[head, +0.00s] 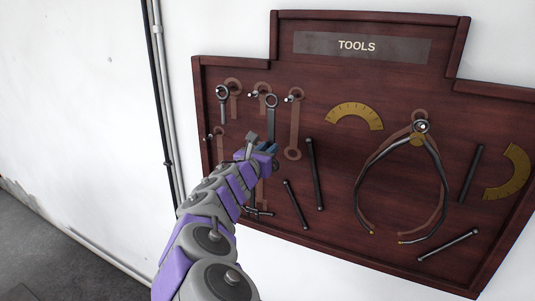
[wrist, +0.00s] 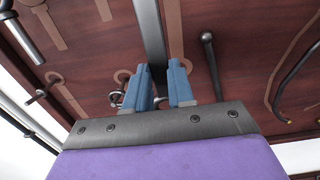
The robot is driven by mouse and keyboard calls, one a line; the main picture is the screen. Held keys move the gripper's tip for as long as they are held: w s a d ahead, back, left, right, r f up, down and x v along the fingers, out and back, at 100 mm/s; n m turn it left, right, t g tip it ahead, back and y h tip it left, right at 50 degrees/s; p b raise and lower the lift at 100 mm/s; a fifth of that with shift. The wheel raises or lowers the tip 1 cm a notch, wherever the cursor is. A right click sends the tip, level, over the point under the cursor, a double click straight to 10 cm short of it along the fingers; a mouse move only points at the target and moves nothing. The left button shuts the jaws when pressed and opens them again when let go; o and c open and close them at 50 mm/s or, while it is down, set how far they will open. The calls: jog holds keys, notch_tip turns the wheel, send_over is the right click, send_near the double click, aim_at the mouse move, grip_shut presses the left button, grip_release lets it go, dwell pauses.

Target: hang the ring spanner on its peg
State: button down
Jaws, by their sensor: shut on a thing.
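The ring spanner (head: 271,104) is dark grey metal, held upright in front of the board with its ring at the top. My gripper (head: 266,149) is shut on its shaft below the ring. In the wrist view the shaft (wrist: 150,32) rises from between the blue fingers of my gripper (wrist: 162,85). The ring lies between two pegs in the head view, one peg (head: 253,95) to its left and another peg (head: 290,98) to its right. Both have brown spanner outlines. The ring appears off both pegs; its depth from the board is hard to tell. Which peg is its own is unclear.
A smaller spanner (head: 222,94) hangs on the left peg. Black rods (head: 314,174), a large caliper (head: 361,190) and brass protractors (head: 355,115) are on the dark red tool board (head: 340,83). A pipe (head: 163,80) runs up the wall left of the board.

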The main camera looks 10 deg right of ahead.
jog(key=w+d, duration=0.3)
jog(key=d, duration=0.3)
jog(key=shift+f, duration=0.35)
dwell(0.4)
jog(key=shift+a, duration=0.15)
jog(key=c, duration=1.4)
grip_release()
jog(key=shift+a, duration=0.15)
jog(key=o, duration=0.3)
jog(key=shift+a, duration=0.35)
jog(key=shift+o, duration=1.1)
jog(key=shift+d, duration=0.15)
jog(key=shift+s+d, duration=0.15)
jog(key=shift+d, duration=0.1)
